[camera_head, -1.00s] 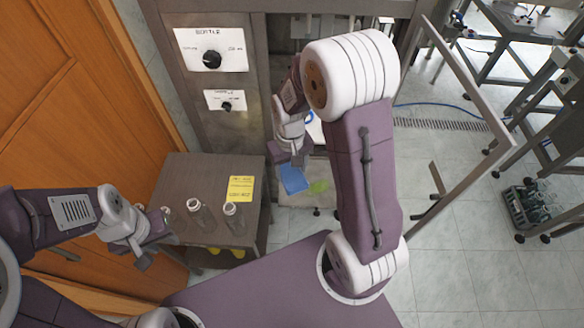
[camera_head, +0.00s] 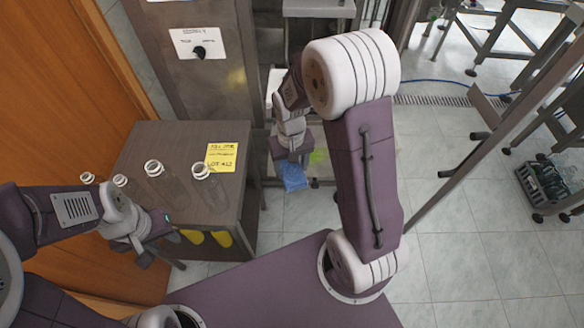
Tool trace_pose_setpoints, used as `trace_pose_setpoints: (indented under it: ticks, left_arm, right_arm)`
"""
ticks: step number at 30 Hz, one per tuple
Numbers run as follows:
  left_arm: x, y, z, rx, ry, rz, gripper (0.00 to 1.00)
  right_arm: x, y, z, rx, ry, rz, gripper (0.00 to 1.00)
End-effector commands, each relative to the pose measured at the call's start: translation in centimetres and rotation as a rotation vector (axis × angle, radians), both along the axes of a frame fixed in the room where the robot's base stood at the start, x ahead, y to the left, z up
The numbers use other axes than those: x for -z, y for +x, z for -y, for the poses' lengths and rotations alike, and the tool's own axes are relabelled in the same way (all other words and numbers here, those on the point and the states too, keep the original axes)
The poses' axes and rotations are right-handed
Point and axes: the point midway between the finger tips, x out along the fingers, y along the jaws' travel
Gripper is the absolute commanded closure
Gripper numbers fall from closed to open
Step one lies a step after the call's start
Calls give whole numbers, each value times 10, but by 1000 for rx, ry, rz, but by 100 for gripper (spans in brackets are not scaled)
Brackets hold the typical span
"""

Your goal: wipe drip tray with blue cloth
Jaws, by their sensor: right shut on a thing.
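My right gripper (camera_head: 291,160) is shut on the blue cloth (camera_head: 293,176), which hangs below the jaws. Behind the cloth, part of a pale tray-like surface with a green patch (camera_head: 319,157) shows at the foot of the machine; I take it to be the drip tray, mostly hidden by my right arm. Whether the cloth touches it I cannot tell. My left gripper (camera_head: 150,240) is low beside the front of the small table, with no object visible in it; its jaw gap cannot be made out.
A dark table (camera_head: 150,150) on the left holds several clear bottles (camera_head: 207,186) and a yellow note (camera_head: 221,157). The machine's grey cabinet (camera_head: 190,80) stands behind it. A crate (camera_head: 545,180) sits on the floor at far right.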

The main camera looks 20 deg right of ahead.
Motion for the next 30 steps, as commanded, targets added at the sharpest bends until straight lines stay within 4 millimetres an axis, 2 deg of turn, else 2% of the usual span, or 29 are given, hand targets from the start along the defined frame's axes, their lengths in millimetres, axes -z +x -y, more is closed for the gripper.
trace_pose_setpoints:
  ticks: [5, 8, 12, 14, 17, 21, 25, 30]
  left_arm:
    - [-8, 0, 0, 0, 0, 1, 64]
    - [-18, 0, 0, 0, 0, 1, 64]
    - [-38, 0, 0, 0, 0, 1, 64]
    - [-48, 0, 0, 0, 0, 1, 64]
    - [-62, 0, 0, 0, 0, 1, 64]
    - [-78, 0, 0, 0, 0, 0, 64]
    - [-85, 0, 0, 0, 0, 0, 64]
    - [-85, 0, 0, 0, 0, 0, 64]
  right_arm:
    - [-7, 35, 10, 290, 0, 1, 71]
    - [-8, 59, 26, 489, 0, 0, 71]
    - [-3, 86, 65, 769, -1, -3, 71]
    - [3, 91, 85, 874, -1, -4, 71]
    - [15, 91, 118, 1015, -1, -5, 71]
    - [32, 77, 155, 1142, 0, -3, 71]
    - [43, 62, 172, 1199, -1, -1, 71]
    - [48, 57, 178, 1214, 0, 2, 71]
